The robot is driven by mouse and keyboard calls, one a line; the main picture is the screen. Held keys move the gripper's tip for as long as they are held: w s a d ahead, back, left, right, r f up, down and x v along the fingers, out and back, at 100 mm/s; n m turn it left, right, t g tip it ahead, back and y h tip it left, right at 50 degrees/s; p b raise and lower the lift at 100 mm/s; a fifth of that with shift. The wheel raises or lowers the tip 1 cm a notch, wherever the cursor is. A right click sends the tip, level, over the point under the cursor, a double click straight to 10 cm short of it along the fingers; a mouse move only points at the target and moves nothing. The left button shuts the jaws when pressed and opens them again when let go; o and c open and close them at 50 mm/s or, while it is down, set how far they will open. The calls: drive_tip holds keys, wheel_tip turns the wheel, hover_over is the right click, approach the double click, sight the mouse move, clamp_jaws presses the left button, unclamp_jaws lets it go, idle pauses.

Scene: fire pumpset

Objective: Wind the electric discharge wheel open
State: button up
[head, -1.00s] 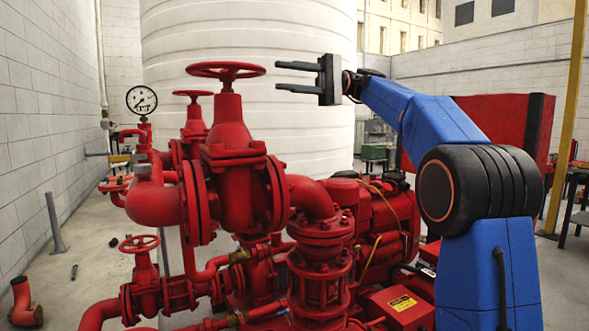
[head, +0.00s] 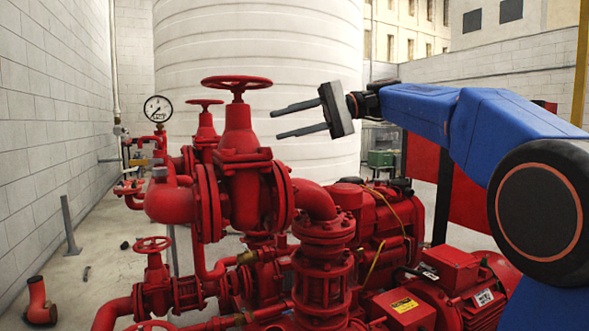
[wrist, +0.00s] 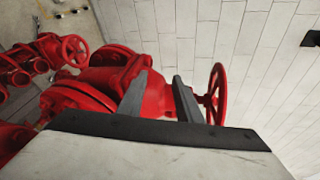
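A large red handwheel (head: 237,83) sits flat on top of the nearest upright red valve (head: 238,140); I take it as the discharge wheel, though no label shows. My gripper (head: 276,125) is open and empty, right of this valve and a little below wheel height. Its two dark fingers point left and are apart from the wheel in the head view. In the wrist view, the fingers (wrist: 162,76) appear in front of the valve body, with a red handwheel (wrist: 216,93) just right of them. A second, smaller handwheel (head: 205,102) stands behind on another valve.
A pressure gauge (head: 158,109) stands left of the valves. A small low handwheel (head: 152,244) is at lower left. Red pump and motor parts (head: 375,230) fill the space below my arm. A white tank (head: 260,50) is behind. Air above the valves is free.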

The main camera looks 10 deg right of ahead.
drive_tip(key=s+f+m+t+h, duration=0.1)
drive_tip(key=s+f+h, duration=0.2)
drive_tip(key=f, duration=0.6)
drive_tip(key=shift+s+d+f+t, duration=0.35)
drive_tip(key=shift+s+t, duration=0.05)
drive_tip(key=shift+s, duration=0.7)
